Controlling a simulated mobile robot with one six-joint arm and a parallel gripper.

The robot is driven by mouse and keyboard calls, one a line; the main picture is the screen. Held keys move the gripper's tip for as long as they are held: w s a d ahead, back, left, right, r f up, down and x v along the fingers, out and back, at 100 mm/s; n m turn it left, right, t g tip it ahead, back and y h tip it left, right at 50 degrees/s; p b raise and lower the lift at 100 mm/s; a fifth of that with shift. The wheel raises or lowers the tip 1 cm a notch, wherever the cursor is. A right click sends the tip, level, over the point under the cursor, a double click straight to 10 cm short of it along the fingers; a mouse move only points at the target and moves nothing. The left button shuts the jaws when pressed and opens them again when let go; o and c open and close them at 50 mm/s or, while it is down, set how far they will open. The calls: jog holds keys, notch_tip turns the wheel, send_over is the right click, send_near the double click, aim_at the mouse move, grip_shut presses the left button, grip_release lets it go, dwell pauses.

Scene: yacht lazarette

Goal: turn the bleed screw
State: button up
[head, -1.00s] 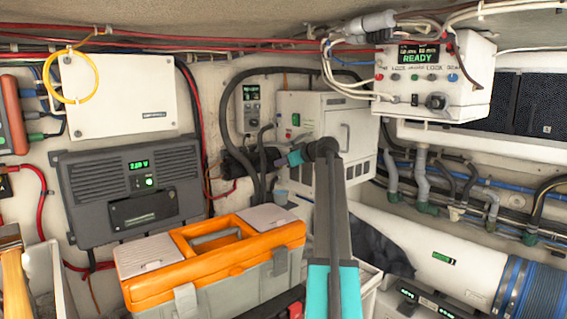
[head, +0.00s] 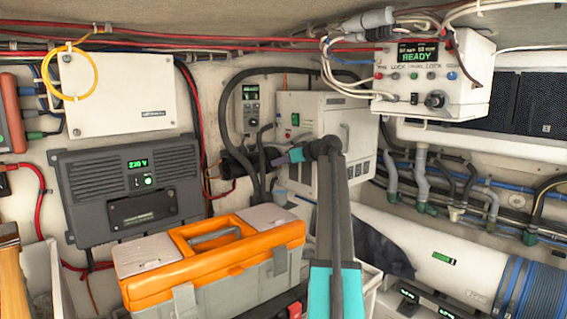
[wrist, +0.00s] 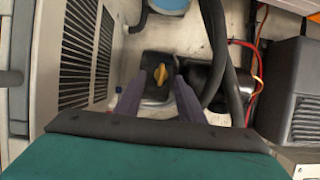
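In the wrist view a small yellow winged piece (wrist: 161,75), which looks like the bleed screw, sits on a black block (wrist: 150,66). Its wings stand nearly upright in the picture, slightly tilted. My gripper (wrist: 160,82) is open, with one purple finger on each side of the yellow piece and a gap on both sides. I cannot tell how far the fingertips are from it in depth. In the head view my gripper (head: 278,160) points left at the dark pump-like unit (head: 238,162), and the yellow piece is not visible there.
A white louvred cabinet (head: 305,115) stands close beside the gripper; its grille (wrist: 82,50) shows left in the wrist view. Thick black hoses (wrist: 216,45) run close on the right. An orange and grey toolbox (head: 215,262) stands in front, below.

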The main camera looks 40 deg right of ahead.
jog(key=shift+s, duration=0.1)
jog(key=d+b+v, duration=0.1)
jog(key=b+v, duration=0.3)
jog(key=v, duration=0.9)
jog(key=shift+s+a, duration=0.3)
jog(key=shift+a, duration=0.15)
jog(key=shift+r, duration=0.15)
jog(key=shift+s, duration=0.15)
